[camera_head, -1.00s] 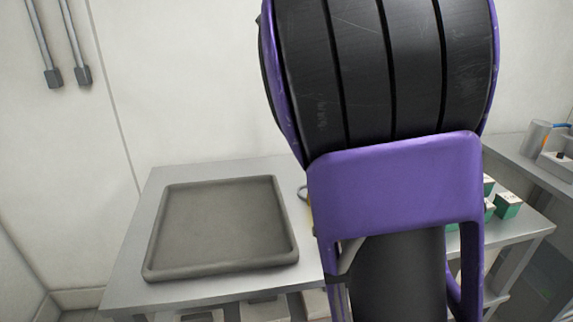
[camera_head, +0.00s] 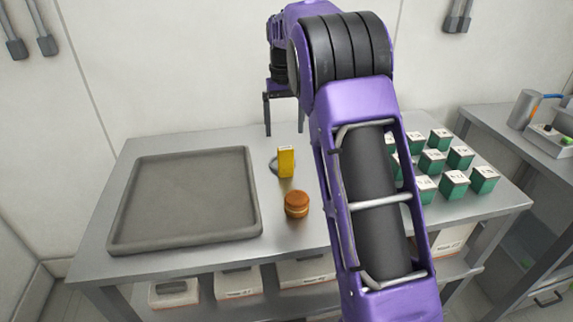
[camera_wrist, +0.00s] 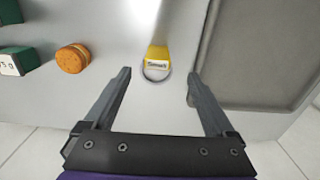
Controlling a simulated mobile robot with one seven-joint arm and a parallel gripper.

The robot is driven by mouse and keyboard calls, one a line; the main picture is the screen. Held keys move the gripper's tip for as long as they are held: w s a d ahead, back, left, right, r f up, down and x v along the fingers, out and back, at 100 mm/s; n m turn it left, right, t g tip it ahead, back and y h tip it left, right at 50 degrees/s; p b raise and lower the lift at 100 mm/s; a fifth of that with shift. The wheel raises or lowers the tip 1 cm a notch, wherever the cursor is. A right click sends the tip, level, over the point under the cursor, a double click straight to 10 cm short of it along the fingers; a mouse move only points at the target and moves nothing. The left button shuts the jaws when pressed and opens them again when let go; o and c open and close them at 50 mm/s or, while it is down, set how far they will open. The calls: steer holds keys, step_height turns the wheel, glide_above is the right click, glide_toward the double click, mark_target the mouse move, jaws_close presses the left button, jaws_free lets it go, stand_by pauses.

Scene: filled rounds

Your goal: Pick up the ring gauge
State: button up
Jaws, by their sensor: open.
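The ring gauge looks like a thin silver ring (camera_head: 273,167) lying on the grey metal table, close against a small yellow block (camera_head: 286,161). In the wrist view the ring (camera_wrist: 157,80) shows as an arc on the near side of the yellow block (camera_wrist: 157,56), which hides part of it. I cannot tell whether the two touch. My gripper (camera_head: 284,128) is open and empty, pointing down behind the ring, above the table's back part. In the wrist view the ring appears between the fingertips (camera_wrist: 160,75), beyond them and lower down.
A shallow grey tray (camera_head: 253,200) fills the table's left side. Several green boxes (camera_head: 455,184) with white tops stand at the right. Bare table (camera_head: 285,231) shows in front of the jar.

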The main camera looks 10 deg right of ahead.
mark_target(285, 150)
step_height(285, 150, down, 7)
steer(key=shift+r+b, duration=0.15)
steer(key=shift+b, duration=0.25)
steer(key=shift+w+d+f+b, duration=0.1)
steer(key=shift+f+b, duration=0.15)
steer(key=shift+f, duration=1.25)
steer(key=shift+w+d+f+b, duration=0.1)
steer(key=shift+f+b, duration=0.1)
steer(key=shift+f, duration=1.3)
jaws_close()
